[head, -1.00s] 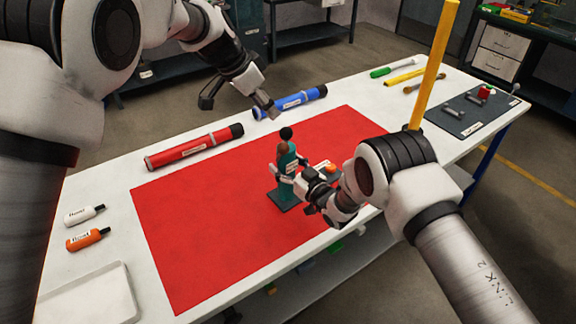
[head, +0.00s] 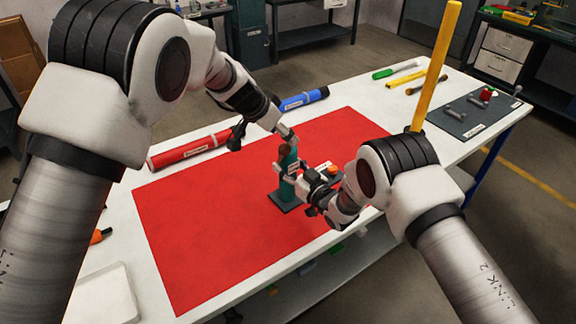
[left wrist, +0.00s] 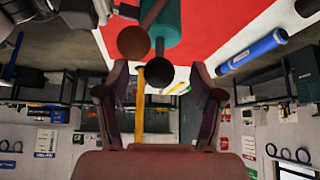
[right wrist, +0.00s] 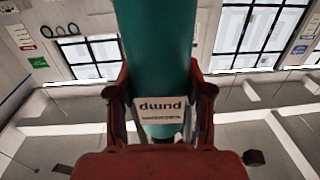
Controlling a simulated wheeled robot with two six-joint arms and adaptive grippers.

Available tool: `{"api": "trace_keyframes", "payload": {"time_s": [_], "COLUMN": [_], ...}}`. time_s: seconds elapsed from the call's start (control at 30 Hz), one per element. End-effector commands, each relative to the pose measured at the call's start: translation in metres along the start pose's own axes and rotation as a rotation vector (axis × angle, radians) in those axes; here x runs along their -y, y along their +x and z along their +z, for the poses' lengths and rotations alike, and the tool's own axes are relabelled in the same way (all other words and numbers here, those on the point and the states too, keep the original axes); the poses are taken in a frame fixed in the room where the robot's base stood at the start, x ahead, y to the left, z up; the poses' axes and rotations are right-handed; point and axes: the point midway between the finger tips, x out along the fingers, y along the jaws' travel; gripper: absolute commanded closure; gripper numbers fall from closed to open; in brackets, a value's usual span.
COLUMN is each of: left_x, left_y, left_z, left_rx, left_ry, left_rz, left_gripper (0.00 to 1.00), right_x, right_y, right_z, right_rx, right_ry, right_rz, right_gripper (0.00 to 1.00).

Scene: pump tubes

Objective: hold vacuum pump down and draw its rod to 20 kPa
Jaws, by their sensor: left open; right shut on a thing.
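The teal vacuum pump (head: 289,186) stands upright on its dark base on the red mat. My right gripper (head: 292,178) is shut on the pump's body; the right wrist view shows its fingers on both sides of the teal cylinder (right wrist: 155,40), at the white pump label (right wrist: 161,105). My left gripper (head: 263,138) is open at the pump's top. In the left wrist view the rod's black ball knob (left wrist: 159,75) lies in line with the gap between its fingers, with a brown round part (left wrist: 134,42) beside the rod. The left finger hides the knob in the head view.
The red mat (head: 190,240) is mostly clear. A red tube (head: 185,149) and a blue tube (head: 303,99) lie behind it. A yellow post (head: 435,65) stands by my right arm.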

Motion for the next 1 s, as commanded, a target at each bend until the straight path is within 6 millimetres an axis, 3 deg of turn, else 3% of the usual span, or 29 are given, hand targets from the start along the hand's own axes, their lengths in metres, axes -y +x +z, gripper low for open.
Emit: {"api": "trace_keyframes", "payload": {"time_s": [0.23,0.57,0.77,1.0], "left_x": [0.0,0.0,0.0,0.0], "left_y": [0.033,0.039,0.038,0.037], "left_z": [0.0,0.0,0.0,-0.001], "left_rx": [0.001,0.0,0.0,0.0], "left_ry": [0.001,0.0,0.0,0.0], "left_rz": [0.001,0.0,0.001,0.0], "left_gripper": [0.33,0.33,1.0,1.0], "right_x": [0.0,0.0,0.0,0.0], "right_y": [0.0,0.0,0.0,0.0], "right_z": [0.0,0.0,0.0,0.0], "right_rx": [0.0,0.001,0.001,0.0], "right_ry": [0.0,0.001,0.001,0.0], "right_rz": [0.0,0.0,0.0,0.0], "right_gripper": [1.0,1.0,1.0,1.0]}}
